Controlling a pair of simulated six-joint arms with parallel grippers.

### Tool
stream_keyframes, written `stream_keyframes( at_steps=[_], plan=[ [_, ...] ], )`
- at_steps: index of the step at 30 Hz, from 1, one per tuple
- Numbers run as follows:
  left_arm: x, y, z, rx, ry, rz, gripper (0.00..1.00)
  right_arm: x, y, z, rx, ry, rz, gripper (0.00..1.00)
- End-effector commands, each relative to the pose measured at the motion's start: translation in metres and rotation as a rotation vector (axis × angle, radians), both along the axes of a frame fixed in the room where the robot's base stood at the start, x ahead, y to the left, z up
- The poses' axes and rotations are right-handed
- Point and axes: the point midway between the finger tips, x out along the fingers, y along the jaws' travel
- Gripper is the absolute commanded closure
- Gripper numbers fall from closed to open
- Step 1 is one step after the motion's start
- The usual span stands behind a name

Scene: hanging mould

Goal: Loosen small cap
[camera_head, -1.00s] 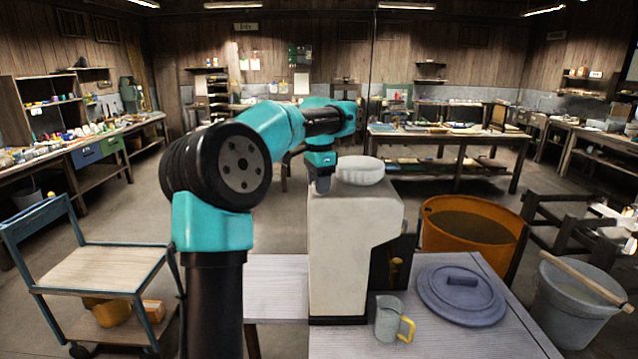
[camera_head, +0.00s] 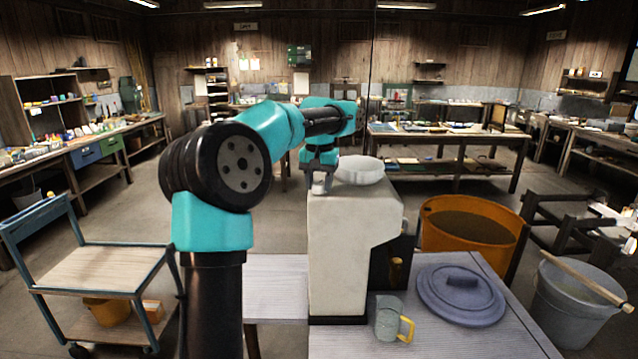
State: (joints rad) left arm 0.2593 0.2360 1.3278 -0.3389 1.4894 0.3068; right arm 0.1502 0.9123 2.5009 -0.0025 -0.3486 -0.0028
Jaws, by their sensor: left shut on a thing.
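A tall cream-coloured machine (camera_head: 340,255) stands on the table, with a wide round white cap (camera_head: 359,170) on its top. A small light cap (camera_head: 319,186) sits on the top at the left front edge, beside the wide one. My left gripper (camera_head: 319,184) points down from above and is shut on the small cap; the fingers partly hide it. I cannot tell whether the cap has turned. My right gripper does not show.
A grey mug with a yellow handle (camera_head: 390,320) and a round blue-grey lid (camera_head: 460,294) stand on the table (camera_head: 430,345) right of the machine. An orange tub (camera_head: 470,229) and a grey bucket (camera_head: 573,304) are to the right. A cart (camera_head: 100,270) stands at left.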

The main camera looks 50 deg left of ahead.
Motion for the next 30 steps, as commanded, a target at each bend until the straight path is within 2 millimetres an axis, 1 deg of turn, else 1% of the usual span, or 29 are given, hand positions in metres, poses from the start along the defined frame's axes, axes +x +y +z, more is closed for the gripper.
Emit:
stream_keyframes(
  at_steps=[4,9,24,25,30],
  plan=[
    [-0.0001,0.0001,0.0005,0.001,0.000,0.083,0.80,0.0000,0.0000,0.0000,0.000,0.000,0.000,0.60],
    [0.0000,0.0000,0.0005,0.001,0.000,0.140,0.80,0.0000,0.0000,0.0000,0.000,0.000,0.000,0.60],
    [0.0000,0.0000,0.0006,0.001,-0.001,0.162,0.80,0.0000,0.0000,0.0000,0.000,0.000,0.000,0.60],
    [0.0000,0.0000,0.0006,0.001,-0.001,0.162,0.53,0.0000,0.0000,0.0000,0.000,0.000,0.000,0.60],
    [0.0001,-0.0001,0.0004,0.001,-0.001,0.162,0.37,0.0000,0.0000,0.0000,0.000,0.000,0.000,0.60]
  ],
)
